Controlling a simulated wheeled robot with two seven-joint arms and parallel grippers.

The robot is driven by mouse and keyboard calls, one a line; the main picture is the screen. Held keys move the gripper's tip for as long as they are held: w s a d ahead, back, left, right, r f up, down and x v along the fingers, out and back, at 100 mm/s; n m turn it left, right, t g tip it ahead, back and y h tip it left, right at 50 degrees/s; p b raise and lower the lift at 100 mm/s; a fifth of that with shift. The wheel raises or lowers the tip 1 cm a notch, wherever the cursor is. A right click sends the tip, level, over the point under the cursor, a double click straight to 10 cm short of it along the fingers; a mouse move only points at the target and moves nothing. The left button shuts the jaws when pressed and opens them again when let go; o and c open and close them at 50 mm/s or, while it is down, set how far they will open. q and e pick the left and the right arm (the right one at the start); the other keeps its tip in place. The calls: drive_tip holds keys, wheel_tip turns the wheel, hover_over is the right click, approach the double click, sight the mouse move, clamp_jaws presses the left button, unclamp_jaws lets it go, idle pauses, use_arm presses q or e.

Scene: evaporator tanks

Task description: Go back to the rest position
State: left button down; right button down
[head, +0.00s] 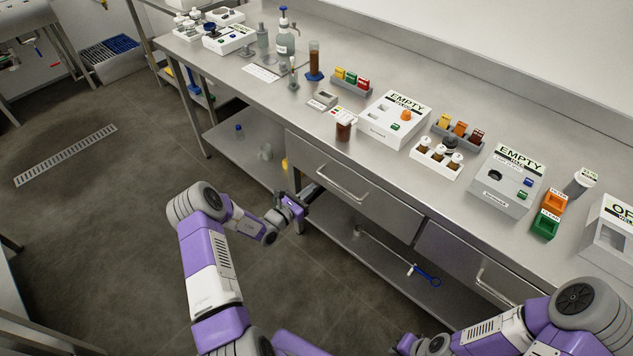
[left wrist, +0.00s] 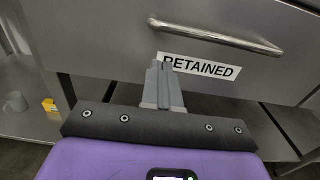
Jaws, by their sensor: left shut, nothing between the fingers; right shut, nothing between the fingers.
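My left gripper (head: 311,191) is in front of the bench, below the tabletop and close to the front of a closed steel drawer (head: 336,172). In the left wrist view its two grey fingers (left wrist: 163,86) are together with nothing between them. They point at the drawer front, below its bar handle (left wrist: 215,36), and overlap the start of a label reading "RETAINED" (left wrist: 200,66). I cannot tell whether they touch the drawer. My right arm (head: 540,325) is folded at the bottom right of the head view.
The steel bench (head: 545,110) runs diagonally, carrying two white boxes marked "EMPTY" (head: 395,120) (head: 506,180), vials, bottles and coloured trays. A second drawer (head: 470,258) is closed. The lower shelf (head: 385,270) holds a blue-handled tool (head: 425,275). The floor at left is clear.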

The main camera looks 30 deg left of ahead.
use_arm(q)
drive_tip(key=p+v, duration=0.1)
drive_tip(key=v, duration=0.7)
drive_tip(key=shift+f, duration=0.15)
drive_tip(key=s+d+f+m+g+h, duration=0.2)
drive_tip(key=s+d+m+g+h, duration=0.3)
drive_tip(key=d, duration=0.5)
drive_tip(key=s+d+f+m+g+h, duration=0.2)
drive_tip(key=s+d+m+g+h, duration=0.25)
drive_tip(key=d, duration=0.55)
drive_tip(key=s+d+f+m+g+y, duration=0.1)
drive_tip(key=s+d+m+g+y, duration=0.1)
drive_tip(key=m, duration=0.5)
drive_tip(key=s+d+f+m+g+y+p, duration=0.1)
drive_tip(key=s+m+g+y, duration=0.2)
drive_tip(key=s+m, duration=0.3)
drive_tip(key=s+d+f+m+g+y, duration=0.1)
drive_tip(key=s+m+y, duration=0.3)
drive_tip(key=m, duration=0.4)
drive_tip(key=shift+s+d+f+g+y, duration=0.15)
drive_tip(key=shift+s+d+g+y, duration=0.25)
drive_tip(key=shift+d+g, duration=0.4)
